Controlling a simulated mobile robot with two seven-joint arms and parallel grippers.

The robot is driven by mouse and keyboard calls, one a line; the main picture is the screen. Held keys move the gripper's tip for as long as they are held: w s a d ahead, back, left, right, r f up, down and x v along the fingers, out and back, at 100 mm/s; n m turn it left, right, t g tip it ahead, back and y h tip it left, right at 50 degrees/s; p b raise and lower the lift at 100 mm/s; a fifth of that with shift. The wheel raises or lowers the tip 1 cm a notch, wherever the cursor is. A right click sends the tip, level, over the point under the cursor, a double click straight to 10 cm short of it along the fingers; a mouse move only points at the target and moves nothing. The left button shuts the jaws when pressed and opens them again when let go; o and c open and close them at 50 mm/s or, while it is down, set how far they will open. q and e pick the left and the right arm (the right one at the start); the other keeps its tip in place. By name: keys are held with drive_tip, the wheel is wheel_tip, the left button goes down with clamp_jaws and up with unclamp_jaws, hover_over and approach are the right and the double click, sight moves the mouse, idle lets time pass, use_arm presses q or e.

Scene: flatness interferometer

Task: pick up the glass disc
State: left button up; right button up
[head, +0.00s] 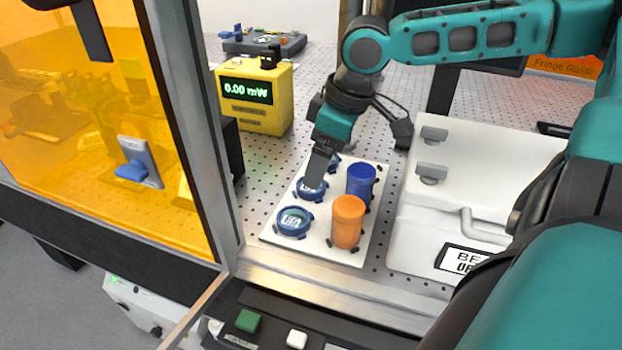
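A white plate (278,238) on the perforated bench holds several blue ring holders. The front ring holder (281,222) has a pale, clear disc face (294,221) with markings inside, which looks like glass. A second ring holder (320,194) lies just behind it, partly covered by my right gripper (314,184). A third, farther back, is mostly hidden. My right gripper points down with its fingertips at the second ring. Its fingers overlap from this side, so I cannot tell their opening or whether they touch a disc. My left gripper is not in view.
A blue cylinder (360,181) and an orange cylinder (347,221) stand close right of the rings. A yellow power meter (255,98) reads 0.00 mW behind. An orange-windowed door (100,120) stands left; a white cover (480,160) lies right. A metal sill (330,283) runs in front.

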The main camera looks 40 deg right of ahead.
drive_tip(key=shift+w+b+x, duration=0.1)
drive_tip(key=shift+b+x, duration=0.3)
drive_tip(key=shift+x, duration=0.65)
drive_tip(key=shift+w+b+x, duration=0.15)
drive_tip(key=shift+b+x, duration=0.2)
drive_tip(key=shift+x, duration=0.7)
drive_tip(key=shift+w+f, duration=0.2)
drive_tip(key=shift+f, duration=0.45)
drive_tip(key=shift+c, duration=0.4)
drive_tip(key=c, duration=1.1)
drive_tip(key=shift+r, duration=0.2)
